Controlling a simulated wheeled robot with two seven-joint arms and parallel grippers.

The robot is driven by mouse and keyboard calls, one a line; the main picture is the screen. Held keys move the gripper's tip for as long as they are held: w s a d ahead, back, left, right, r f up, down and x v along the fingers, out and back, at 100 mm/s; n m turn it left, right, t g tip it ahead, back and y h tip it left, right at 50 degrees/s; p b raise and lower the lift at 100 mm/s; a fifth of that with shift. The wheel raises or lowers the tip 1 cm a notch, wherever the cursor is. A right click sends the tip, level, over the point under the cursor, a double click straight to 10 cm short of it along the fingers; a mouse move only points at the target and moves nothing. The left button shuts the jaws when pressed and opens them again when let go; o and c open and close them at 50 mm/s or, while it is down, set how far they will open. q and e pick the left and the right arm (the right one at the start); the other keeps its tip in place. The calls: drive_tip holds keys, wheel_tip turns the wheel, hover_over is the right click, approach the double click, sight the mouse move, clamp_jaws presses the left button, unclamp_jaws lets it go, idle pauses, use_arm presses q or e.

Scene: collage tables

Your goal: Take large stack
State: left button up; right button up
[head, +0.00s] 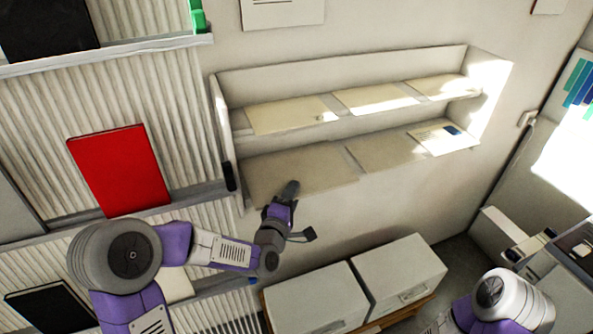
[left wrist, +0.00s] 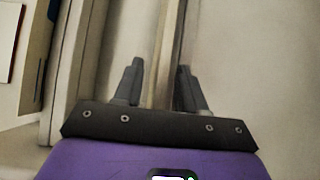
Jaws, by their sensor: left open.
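Flat pale sheets or stacks lie on the white wall shelf. The broad one at the left of the lower board (head: 300,170) is the largest; its thickness is hard to tell. My left gripper (head: 288,190) is at the front edge of that lower board, over the near part of this broad stack. In the left wrist view, its two dark fingers (left wrist: 157,80) stand apart, with a thin pale edge (left wrist: 163,55) running between them. I cannot tell whether that edge is the stack or the board, and no grip on it shows. My right gripper is out of the picture.
The upper board carries more flat sheets (head: 292,114). A red folder (head: 120,170) stands on the ribbed rack at the left. Two white boxes (head: 318,298) stand below the shelf. The shelf's left side panel (head: 222,130) is near my left gripper.

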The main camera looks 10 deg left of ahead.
use_arm(q)
clamp_jaws()
drive_tip(key=shift+r, duration=0.15)
